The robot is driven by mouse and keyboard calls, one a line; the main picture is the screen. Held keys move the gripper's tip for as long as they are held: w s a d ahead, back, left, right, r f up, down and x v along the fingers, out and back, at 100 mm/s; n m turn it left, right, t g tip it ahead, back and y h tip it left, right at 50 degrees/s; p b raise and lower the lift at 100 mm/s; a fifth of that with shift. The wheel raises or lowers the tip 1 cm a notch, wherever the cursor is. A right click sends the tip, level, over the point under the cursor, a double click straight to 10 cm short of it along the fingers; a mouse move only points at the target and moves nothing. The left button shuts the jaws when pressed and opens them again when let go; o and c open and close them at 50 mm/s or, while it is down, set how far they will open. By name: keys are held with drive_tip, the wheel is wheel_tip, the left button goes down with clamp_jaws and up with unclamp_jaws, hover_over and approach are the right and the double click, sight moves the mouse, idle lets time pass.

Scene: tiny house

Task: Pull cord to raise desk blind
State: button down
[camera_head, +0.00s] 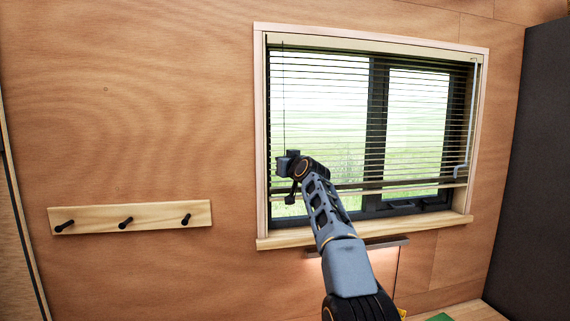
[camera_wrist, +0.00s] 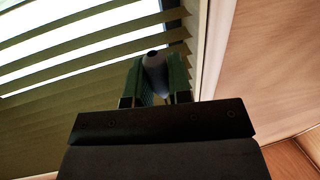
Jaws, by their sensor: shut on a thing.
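The desk blind (camera_head: 330,100) hangs in the window, its slats spread over most of the opening. Its bottom rail (camera_head: 400,188) is a little above the sill. A thin dark cord (camera_head: 284,95) runs down the blind's left side to my gripper (camera_head: 284,163). In the wrist view my gripper (camera_wrist: 155,82) is shut on a pale, rounded cord pull (camera_wrist: 154,68) with a dark end. The blind's slats (camera_wrist: 75,50) fill the left of that view, close to the fingers. My fingers hide part of the pull.
A wooden sill (camera_head: 370,230) juts out below the window. A pale wand (camera_head: 473,110) hangs at the blind's right side. A peg rail (camera_head: 130,217) with black hooks is on the wall to the left. A dark panel (camera_head: 530,170) stands at the right.

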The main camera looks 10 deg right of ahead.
drive_tip(key=shift+f, duration=0.1)
idle(0.3)
wheel_tip(320, 180, down, 23)
drive_tip(key=b, duration=2.2)
drive_tip(key=shift+b, duration=0.3)
drive_tip(key=c, duration=1.1)
unclamp_jaws()
